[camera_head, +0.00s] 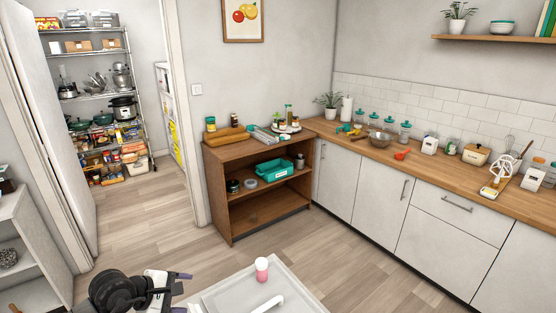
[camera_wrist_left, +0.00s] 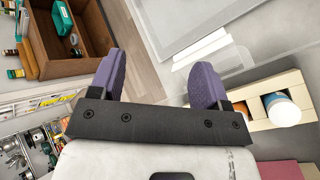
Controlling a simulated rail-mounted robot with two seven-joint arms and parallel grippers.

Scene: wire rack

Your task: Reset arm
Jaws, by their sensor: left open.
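My left gripper (camera_head: 183,292) comes in at the lower left of the head view, beside a light grey tray-like surface. Its two purple fingers stand apart in the left wrist view (camera_wrist_left: 158,65), with nothing between them. The gripper is open and touches nothing that I can see. My right gripper shows in neither view. The wire rack (camera_head: 90,92) stands in the back left room of the head view, loaded with food packets, pots and bins, far from the gripper.
A pink and white cup (camera_head: 262,270) stands on the grey surface (camera_head: 225,292) at the bottom. A brown open shelf (camera_head: 219,191) and a wooden counter (camera_head: 335,130) with jars line the back and right. A white shelf (camera_head: 27,240) stands at left. Floor between is clear.

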